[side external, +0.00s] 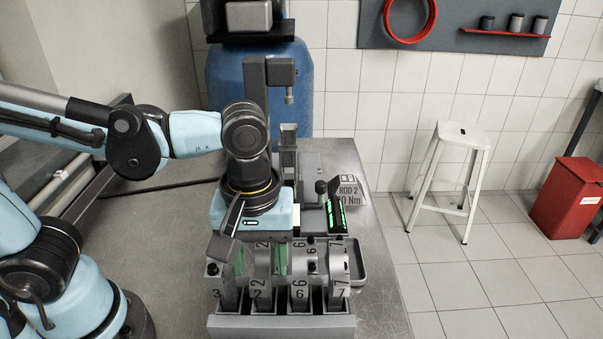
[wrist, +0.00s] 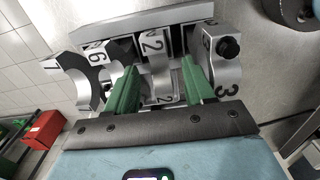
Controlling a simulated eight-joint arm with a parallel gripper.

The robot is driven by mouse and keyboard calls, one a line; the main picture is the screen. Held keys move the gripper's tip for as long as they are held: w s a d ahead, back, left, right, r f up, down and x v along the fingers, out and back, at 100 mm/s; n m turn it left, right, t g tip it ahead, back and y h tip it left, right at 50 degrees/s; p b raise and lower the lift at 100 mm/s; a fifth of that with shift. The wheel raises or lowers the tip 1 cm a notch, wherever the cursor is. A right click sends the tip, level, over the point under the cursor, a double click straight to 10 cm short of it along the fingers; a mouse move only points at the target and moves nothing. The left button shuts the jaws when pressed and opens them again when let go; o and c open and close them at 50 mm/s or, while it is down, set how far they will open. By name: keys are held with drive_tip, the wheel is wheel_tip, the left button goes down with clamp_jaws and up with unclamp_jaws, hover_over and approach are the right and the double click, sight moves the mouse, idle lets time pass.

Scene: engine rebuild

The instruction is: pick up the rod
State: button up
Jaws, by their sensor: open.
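Several grey metal rods stand side by side in a dark rack (side external: 281,326), marked 3, 2, 6 and 7 from left to right in the side view. The rod marked 2 (side external: 259,291) is upright between the rods marked 3 (side external: 217,292) and 6 (side external: 299,291). My gripper (side external: 260,261) points down at the rack, its two green fingers open on either side of the rod marked 2. In the wrist view this rod (wrist: 153,44) shows between the fingers (wrist: 158,78). A gap shows on both sides of it there. The fingertips' depth is hard to judge.
Rod 3 (wrist: 222,82) and rod 6 (wrist: 97,54) are close beside the fingers. A sign reading "ROD 2" (side external: 349,189) and a green-lit display (side external: 336,214) stand behind the rack. A small grey tray (side external: 358,271) is at right. The bench's front left is bare.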

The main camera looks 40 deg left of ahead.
drive_tip(key=shift+f, duration=1.45)
clamp_jaws()
